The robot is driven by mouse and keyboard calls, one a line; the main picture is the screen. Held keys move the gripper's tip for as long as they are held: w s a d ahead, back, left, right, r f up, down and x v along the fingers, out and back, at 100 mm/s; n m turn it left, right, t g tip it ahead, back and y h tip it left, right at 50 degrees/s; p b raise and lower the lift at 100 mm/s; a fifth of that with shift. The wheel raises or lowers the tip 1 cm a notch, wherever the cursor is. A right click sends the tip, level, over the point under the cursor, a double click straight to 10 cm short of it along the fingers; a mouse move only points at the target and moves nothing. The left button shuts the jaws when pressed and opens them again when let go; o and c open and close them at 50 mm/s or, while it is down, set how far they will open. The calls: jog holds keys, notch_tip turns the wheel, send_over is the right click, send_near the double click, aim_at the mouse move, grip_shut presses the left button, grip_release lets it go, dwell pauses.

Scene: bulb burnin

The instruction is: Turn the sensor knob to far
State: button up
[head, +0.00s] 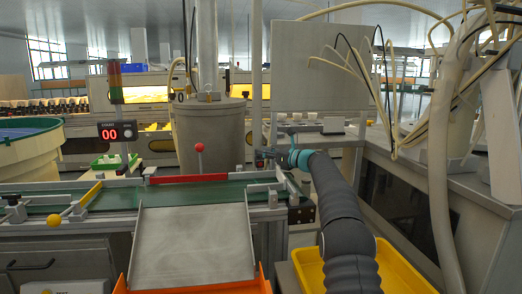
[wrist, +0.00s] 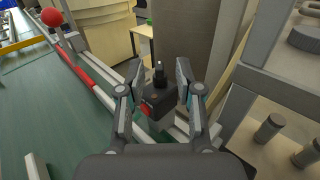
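In the wrist view a small black sensor box (wrist: 160,98) with a red patch on its side sits beside the conveyor's edge. A dark upright knob (wrist: 159,72) stands on its top. My gripper (wrist: 158,67) is open, with one finger on each side of the sensor and knob. Gaps show between the fingers and the knob, so it holds nothing. In the head view my gripper (head: 267,154) is at the conveyor's far right end. The sensor and knob are too small to make out there. The knob's setting marks cannot be read.
The green conveyor belt (head: 60,203) runs left of my arm. A red ball-topped lever (head: 199,148) stands beyond it. A grey drum (head: 212,135) stands behind. A yellow bin (head: 397,268) is below my arm, and a grey bench (head: 450,175) stands at right.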

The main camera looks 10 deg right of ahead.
jog(key=shift+x, duration=0.8)
grip_shut()
